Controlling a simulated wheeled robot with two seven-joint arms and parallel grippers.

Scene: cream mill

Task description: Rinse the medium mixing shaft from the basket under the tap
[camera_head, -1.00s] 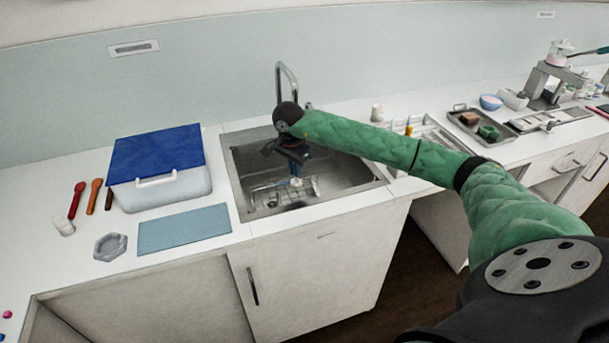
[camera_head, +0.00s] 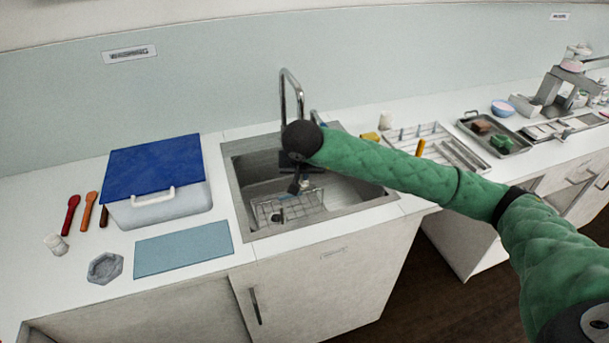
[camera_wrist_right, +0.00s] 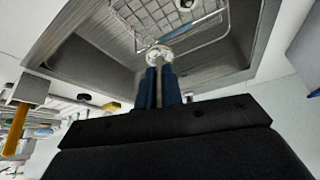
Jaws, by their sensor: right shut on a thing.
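My right gripper (camera_head: 300,184) reaches into the sink, pointing down, its fingers shut on a pale, round-ended metal piece (camera_wrist_right: 158,53), likely the mixing shaft. Its size is hard to tell. In the head view this piece is a small light spot (camera_head: 305,186) at the wire basket's back edge. The wire basket (camera_head: 262,212) sits in the sink (camera_head: 350,190) and also shows in the wrist view (camera_wrist_right: 135,22); small dark and white items lie in it. The tap (camera_head: 284,88) arches behind my right wrist, its base hidden by my arm. My left gripper is out of view.
Left of the sink stand a white box with a blue lid (camera_head: 152,165), a blue mat (camera_head: 183,248), spoons and a grey hexagonal dish (camera_head: 105,267). Right of it are a draining rack (camera_head: 450,150) and a tray (camera_head: 515,143). My right arm crosses the sink's right side.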

